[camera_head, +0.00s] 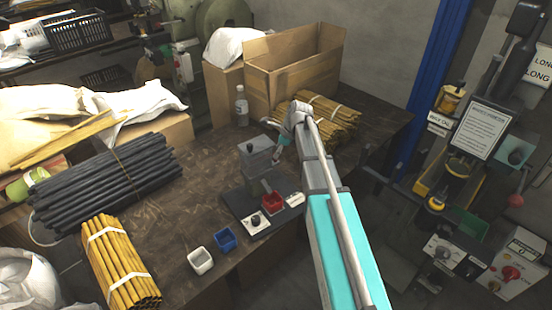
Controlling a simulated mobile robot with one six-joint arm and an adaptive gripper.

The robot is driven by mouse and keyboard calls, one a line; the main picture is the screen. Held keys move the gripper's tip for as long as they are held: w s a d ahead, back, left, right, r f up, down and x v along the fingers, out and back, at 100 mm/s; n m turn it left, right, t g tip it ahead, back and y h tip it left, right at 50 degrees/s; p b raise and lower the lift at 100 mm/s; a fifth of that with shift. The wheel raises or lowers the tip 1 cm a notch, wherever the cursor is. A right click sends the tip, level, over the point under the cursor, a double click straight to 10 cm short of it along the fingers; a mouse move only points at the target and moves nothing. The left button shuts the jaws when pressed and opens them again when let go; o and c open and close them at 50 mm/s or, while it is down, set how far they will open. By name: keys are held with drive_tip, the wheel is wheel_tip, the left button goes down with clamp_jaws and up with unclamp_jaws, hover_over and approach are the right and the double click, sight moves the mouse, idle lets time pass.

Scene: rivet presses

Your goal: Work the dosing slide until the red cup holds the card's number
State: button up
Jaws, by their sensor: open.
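The dosing device is a grey hopper block (256,158) on a dark base plate (238,203) at the bench's front edge. The red cup (272,201) stands on the base, below and in front of the hopper; its contents are too small to tell. A small white card (295,199) is right of the red cup; its number is not readable. A white plate with a black knob (254,221) sits at the base's front left. My gripper (279,147) is open, just right of the hopper top; contact cannot be told. The slide itself is not clearly seen.
A blue cup (225,240) and a white cup (201,261) stand left of the base. Yellow rod bundles (121,264), a dark rod bundle (105,180), a bottle (241,106) and a cardboard box (300,68) surround it. Bare bench lies left of the hopper.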

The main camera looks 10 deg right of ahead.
drive_tip(key=shift+b+x, duration=0.7)
drive_tip(key=shift+x, duration=0.3)
drive_tip(key=shift+c, duration=0.2)
clamp_jaws()
